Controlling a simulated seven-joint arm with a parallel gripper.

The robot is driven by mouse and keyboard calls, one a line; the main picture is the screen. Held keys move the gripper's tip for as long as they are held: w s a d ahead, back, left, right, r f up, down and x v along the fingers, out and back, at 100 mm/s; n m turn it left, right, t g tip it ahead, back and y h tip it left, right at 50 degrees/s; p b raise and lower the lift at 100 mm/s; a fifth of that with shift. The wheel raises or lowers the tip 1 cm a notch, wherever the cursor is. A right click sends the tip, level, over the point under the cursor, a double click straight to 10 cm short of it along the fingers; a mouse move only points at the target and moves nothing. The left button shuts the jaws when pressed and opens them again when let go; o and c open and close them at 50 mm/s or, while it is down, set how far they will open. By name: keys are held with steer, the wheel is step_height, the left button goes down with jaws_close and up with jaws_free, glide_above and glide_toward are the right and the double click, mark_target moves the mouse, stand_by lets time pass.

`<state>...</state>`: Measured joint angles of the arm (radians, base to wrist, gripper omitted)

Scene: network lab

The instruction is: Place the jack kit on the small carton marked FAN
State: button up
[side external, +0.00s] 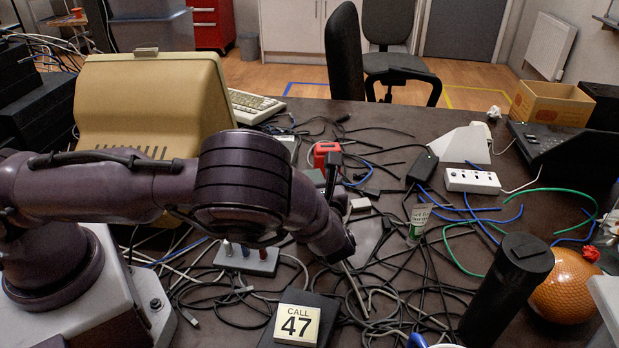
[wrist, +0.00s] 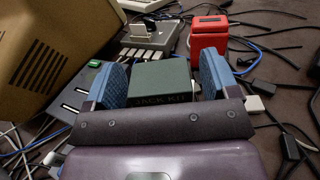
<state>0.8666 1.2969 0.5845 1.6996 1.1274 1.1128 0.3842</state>
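The jack kit (wrist: 160,84) is a dark green box with its name on the near face. In the wrist view it lies between the two blue finger pads of my gripper (wrist: 163,82). The gripper is open around it, with narrow gaps at its sides. In the side view my gripper is mostly hidden by my own arm; a little dark green (side external: 316,177) shows behind the arm, probably the kit. I cannot make out a small carton marked FAN in either view.
A red item (wrist: 208,36) stands just beyond the right finger. The beige monitor (side external: 150,103) is close on the left. Tangled cables cover the table. A black cylinder (side external: 503,295), orange ball (side external: 566,286), white power strip (side external: 472,181) and open cardboard box (side external: 552,103) are to the right.

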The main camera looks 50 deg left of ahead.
steer(key=shift+r, duration=0.25)
steer(key=v, duration=1.2)
steer(key=s+a+r+n+g+h, duration=0.6)
steer(key=a+r+n+g+h, duration=0.25)
steer(key=r+n, duration=0.4)
steer(key=s+a+r+n+t+h, duration=0.2)
steer(key=s+r+n+t+h, duration=0.5)
steer(key=s+r+n, duration=0.3)
steer(key=s+r+h, duration=0.1)
steer(key=s, duration=0.2)
steer(key=shift+r, duration=0.35)
